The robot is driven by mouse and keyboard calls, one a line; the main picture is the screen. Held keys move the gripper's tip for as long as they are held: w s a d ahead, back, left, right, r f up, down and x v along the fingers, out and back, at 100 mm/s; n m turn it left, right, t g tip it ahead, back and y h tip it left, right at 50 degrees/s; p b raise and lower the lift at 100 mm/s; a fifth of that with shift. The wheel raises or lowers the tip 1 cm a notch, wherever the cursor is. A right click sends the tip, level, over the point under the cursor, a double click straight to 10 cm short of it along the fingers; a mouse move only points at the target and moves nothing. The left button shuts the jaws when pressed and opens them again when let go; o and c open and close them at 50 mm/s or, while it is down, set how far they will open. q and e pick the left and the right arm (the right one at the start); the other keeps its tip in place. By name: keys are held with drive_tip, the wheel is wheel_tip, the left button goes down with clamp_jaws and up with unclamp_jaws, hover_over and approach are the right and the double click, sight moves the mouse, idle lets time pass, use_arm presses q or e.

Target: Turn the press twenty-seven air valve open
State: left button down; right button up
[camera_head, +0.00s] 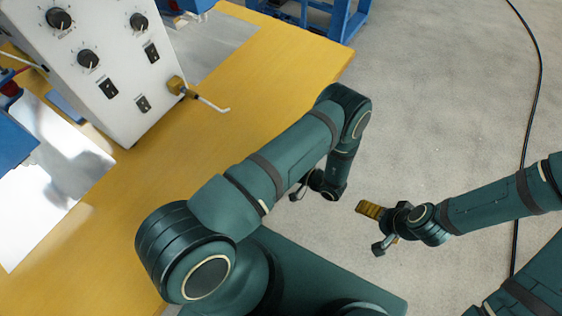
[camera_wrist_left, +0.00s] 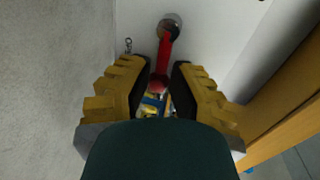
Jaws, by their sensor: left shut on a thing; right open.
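In the left wrist view a red valve lever (camera_wrist_left: 164,55) runs down from a round grey pivot (camera_wrist_left: 171,26) on a pale panel (camera_wrist_left: 218,35). My left gripper (camera_wrist_left: 160,88) has its yellow ridged fingers on both sides of the lever's lower end and is shut on it. The fingers and wrist hide part of that end. In the head view my left forearm hides most of the left gripper, and the red lever does not show. My right gripper (camera_head: 376,229) is open and empty over the grey floor, away from the table. I cannot read any label on the valve.
A white control box (camera_head: 110,65) with black knobs stands on the yellow table (camera_head: 225,135); a brass fitting (camera_head: 176,86) with a bent rod sticks out from its side. A black cable (camera_head: 535,90) lies on the floor (camera_head: 440,110) at the right. Blue frames stand at the back.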

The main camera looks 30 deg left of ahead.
use_arm(q)
drive_tip(key=c, duration=1)
unclamp_jaws()
drive_tip(key=shift+a, duration=0.15)
drive_tip(key=v, duration=0.7)
drive_tip(key=shift+d, duration=0.25)
